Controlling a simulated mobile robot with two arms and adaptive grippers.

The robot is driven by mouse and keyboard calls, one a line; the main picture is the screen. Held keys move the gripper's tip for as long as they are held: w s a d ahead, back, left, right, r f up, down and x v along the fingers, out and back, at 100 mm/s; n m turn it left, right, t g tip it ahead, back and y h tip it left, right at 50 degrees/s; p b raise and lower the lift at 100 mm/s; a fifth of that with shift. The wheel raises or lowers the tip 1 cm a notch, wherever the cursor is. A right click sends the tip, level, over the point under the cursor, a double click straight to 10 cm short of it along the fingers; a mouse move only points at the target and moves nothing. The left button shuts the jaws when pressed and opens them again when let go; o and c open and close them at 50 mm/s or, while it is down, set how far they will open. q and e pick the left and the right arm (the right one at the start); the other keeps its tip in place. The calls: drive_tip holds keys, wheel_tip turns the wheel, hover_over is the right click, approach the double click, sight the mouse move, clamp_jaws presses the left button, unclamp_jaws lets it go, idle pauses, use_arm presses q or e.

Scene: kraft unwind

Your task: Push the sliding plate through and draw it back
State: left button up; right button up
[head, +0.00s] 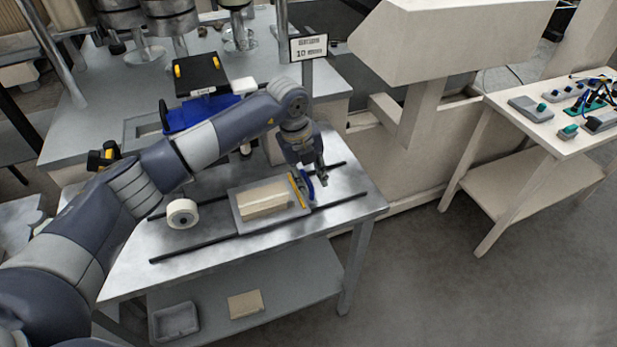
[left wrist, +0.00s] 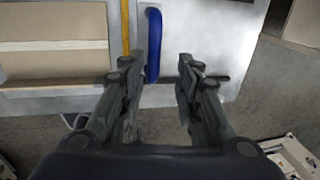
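The sliding plate (head: 236,212) is a grey tray-like plate carrying a beige block (head: 264,199). It sits between two dark rails on a metal table. A yellow strip (head: 297,189) runs along its right edge, with a blue handle (head: 308,185) beside it. My left gripper (head: 318,176) is pointed down by the handle. In the left wrist view my left gripper (left wrist: 157,64) is open, and the blue handle (left wrist: 153,42) appears between its fingers, closer to the left one. Whether they touch cannot be told. My right gripper is not in view.
A white tape roll (head: 182,213) stands on the table left of the plate. Dark rails (head: 180,257) run along the tabletop. A sign on a post (head: 309,47) and a blue bin (head: 190,113) are behind. A beige machine (head: 440,45) stands to the right.

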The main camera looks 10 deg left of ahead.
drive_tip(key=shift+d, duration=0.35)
use_arm(q)
drive_tip(key=v, duration=1.2)
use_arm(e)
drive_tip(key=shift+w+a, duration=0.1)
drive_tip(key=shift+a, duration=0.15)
use_arm(q)
drive_tip(key=shift+d+f, duration=0.1)
